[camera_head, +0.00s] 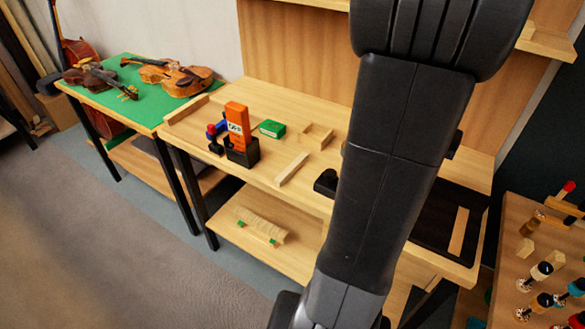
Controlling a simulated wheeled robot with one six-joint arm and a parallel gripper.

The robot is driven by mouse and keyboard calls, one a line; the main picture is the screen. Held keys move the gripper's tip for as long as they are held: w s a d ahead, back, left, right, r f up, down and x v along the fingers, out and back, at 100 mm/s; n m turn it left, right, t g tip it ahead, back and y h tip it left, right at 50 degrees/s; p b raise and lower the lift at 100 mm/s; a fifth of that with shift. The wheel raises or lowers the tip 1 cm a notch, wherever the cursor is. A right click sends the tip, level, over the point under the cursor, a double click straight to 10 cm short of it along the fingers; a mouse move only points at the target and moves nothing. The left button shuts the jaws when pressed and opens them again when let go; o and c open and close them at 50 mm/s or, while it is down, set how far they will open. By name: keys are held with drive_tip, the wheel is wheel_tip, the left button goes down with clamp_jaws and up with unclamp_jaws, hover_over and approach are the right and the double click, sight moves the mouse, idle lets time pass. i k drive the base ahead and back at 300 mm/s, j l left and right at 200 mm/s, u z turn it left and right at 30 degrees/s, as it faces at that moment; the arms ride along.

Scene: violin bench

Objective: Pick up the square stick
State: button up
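A pale, square-edged wooden stick (292,169) lies flat on the wooden workbench (222,100), near its front edge and left of my arm. It lies at a slant, and nothing covers it. My dark arm rises through the right half of the head view and hides part of the bench. My gripper cannot be made out; the arm may hide it. A small black piece (326,183) shows at the arm's left side, right of the stick. I cannot tell what it is.
Violins lie on a green-topped table (148,112) at left. Bottles crowd another table (509,270) at right.

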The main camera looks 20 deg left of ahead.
sight(296, 163)
drive_tip(key=j+u, duration=0.15)
drive_tip(key=j, duration=0.4)
drive_tip(key=i+j+u, duration=0.2)
drive_tip(key=j, duration=0.4)
drive_tip(key=j+u, duration=0.15)
drive_tip(key=j, duration=0.45)
